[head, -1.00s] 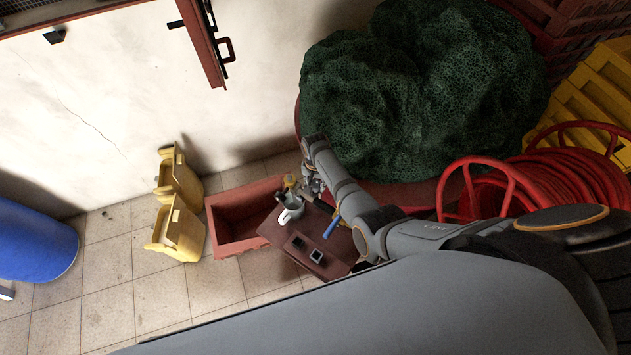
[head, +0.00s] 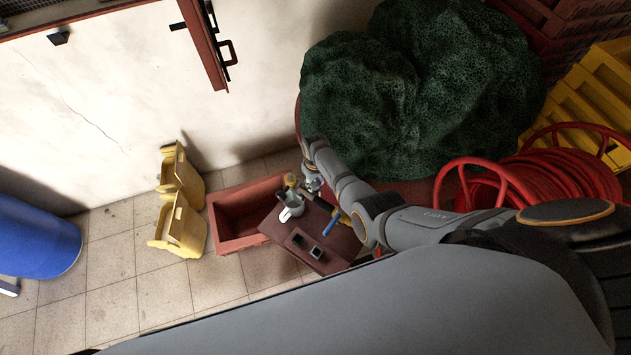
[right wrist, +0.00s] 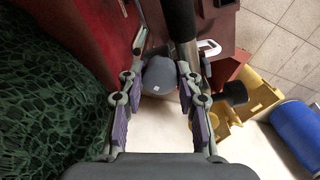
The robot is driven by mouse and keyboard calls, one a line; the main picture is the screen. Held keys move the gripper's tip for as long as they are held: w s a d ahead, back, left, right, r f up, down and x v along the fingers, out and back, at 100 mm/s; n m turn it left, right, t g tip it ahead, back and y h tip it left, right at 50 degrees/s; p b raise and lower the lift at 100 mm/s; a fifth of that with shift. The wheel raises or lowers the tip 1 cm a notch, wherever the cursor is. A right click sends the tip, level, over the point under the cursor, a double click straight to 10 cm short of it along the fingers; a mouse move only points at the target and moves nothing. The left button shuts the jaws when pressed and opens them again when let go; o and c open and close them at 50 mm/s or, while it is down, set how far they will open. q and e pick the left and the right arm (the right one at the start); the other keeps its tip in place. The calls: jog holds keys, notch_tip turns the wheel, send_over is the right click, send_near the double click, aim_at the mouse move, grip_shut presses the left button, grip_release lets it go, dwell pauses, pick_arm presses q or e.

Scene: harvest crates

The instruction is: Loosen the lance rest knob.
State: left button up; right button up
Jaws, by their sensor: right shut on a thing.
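A rounded grey knob (right wrist: 160,76) with a small pale square mark sits between the fingertips of my right gripper (right wrist: 163,70) in the right wrist view. The gripper is shut on it. A dark tube (right wrist: 180,18), which looks like the lance, runs beside the knob at the top of that view. In the head view my right gripper (head: 313,183) is small, at the far end of the brown table, and the knob cannot be made out there. My left gripper is not in view.
On the brown table (head: 338,254) stand a pale jug (head: 291,207), a blue-handled tool (head: 331,223) and small dark items. A red crate (head: 228,244) and yellow jerrycans (head: 180,229) stand left. A green net heap (head: 420,90) and red hose reel (head: 540,185) crowd the right.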

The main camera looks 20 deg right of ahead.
aim_at(316, 183)
jog(key=shift+s+f+n, duration=0.1)
jog(key=shift+s+n, duration=0.05)
jog(key=shift+n, duration=1.05)
jog(key=o, duration=1.2)
jog(key=shift+r, duration=0.35)
notch_tip(316, 183, up, 11)
jog(key=shift+r, duration=0.2)
